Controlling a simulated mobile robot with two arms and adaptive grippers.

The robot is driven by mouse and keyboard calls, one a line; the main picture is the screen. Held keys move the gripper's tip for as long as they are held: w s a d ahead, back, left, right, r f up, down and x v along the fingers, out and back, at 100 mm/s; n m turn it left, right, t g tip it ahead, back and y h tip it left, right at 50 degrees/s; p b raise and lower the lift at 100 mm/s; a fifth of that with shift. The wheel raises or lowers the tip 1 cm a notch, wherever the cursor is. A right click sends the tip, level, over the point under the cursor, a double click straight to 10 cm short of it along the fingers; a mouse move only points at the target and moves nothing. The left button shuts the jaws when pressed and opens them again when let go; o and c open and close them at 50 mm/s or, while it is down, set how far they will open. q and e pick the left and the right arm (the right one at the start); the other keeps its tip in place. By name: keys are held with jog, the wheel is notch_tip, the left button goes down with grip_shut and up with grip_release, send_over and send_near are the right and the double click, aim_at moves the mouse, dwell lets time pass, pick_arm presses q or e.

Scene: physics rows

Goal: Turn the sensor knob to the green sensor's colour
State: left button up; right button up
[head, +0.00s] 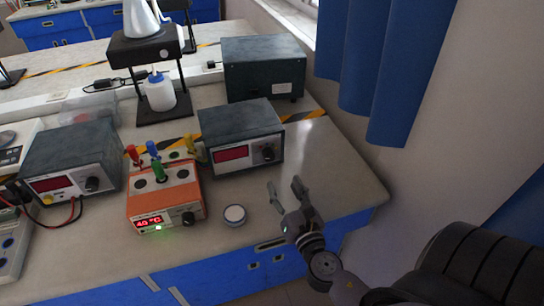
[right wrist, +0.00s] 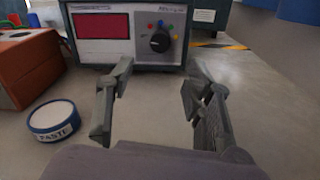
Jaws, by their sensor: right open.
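A grey meter (head: 240,135) with a dark red display stands on the bench. Its black knob (head: 268,153) is on the right of its front; in the right wrist view this knob (right wrist: 160,41) has small coloured dots around its upper side. An orange box (head: 165,200) reads about 40 °C and has its own dark knob (head: 188,217). My left gripper is out of view.
A round white tin with a blue rim (head: 234,214), labelled PASTE, lies beside the orange box. Another grey meter (head: 75,160) stands at left. A dark box (head: 262,68) stands behind. The bench right of the grey meter is clear; blue curtains hang at right.

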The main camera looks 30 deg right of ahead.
aim_at(270, 158)
jog(key=p+x, duration=0.1)
jog(key=x, duration=0.8)
jog(key=shift+w+d+p, duration=0.1)
jog(key=shift+w+p, duration=0.2)
jog(key=shift+p, duration=0.05)
jog(key=shift+w, duration=0.25)
jog(key=shift+w+d, duration=0.1)
jog(key=shift+w, duration=0.05)
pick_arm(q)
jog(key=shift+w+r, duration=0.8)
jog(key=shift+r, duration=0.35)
pick_arm(e)
grip_shut()
